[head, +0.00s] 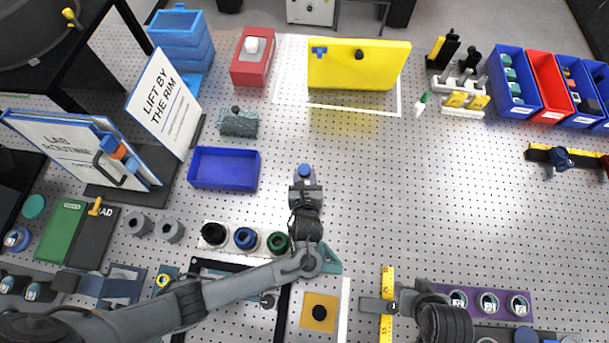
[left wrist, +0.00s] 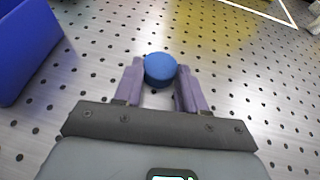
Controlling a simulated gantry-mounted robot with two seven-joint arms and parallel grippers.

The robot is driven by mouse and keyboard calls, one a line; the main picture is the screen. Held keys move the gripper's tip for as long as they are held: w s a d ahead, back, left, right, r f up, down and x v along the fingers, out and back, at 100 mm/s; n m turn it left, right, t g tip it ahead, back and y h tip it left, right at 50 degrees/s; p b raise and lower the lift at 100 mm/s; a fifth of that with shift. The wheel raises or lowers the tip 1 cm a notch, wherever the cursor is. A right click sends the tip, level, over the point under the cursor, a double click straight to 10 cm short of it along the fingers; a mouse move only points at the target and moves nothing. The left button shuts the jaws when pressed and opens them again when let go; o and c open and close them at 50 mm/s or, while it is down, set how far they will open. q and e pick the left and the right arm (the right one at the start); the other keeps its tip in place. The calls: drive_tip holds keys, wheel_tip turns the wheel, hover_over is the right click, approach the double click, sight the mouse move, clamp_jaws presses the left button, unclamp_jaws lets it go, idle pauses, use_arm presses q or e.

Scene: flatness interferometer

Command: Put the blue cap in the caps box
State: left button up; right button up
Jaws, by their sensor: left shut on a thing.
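The blue cap (head: 304,170) is a small round disc between the fingertips of my left gripper (head: 304,178). The left wrist view shows it closer: the blue cap (left wrist: 160,68) sits between the two purple fingers of the left gripper (left wrist: 160,82), which is shut on it. Both are over bare perforated table; the height above it is hard to tell. An open blue box (head: 225,187), which looks empty, stands to the left of the gripper; its wall also shows at the left of the left wrist view (left wrist: 22,50). I see no label on it.
Black, blue and green round pieces (head: 245,238) stand in a row below the blue box. A sign (head: 163,105) stands upright behind it at left. A yellow block (head: 357,66) is at the back. The perforated table (head: 455,190) is mostly clear on the right.

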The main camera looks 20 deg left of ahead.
use_arm(q)
drive_tip(key=o, duration=1)
drive_tip(key=shift+s+d+r, duration=0.15)
drive_tip(key=shift+s+r, duration=0.1)
drive_tip(key=shift+s, duration=0.05)
drive_tip(key=p+v, duration=0.4)
drive_tip(key=v, duration=0.5)
drive_tip(key=shift+s+d+r, duration=0.15)
drive_tip(key=shift+s+r, duration=0.05)
drive_tip(key=shift+s, duration=0.05)
drive_tip(key=shift+o, duration=0.7)
drive_tip(key=shift+p+v, duration=0.45)
drive_tip(key=shift+v, duration=0.3)
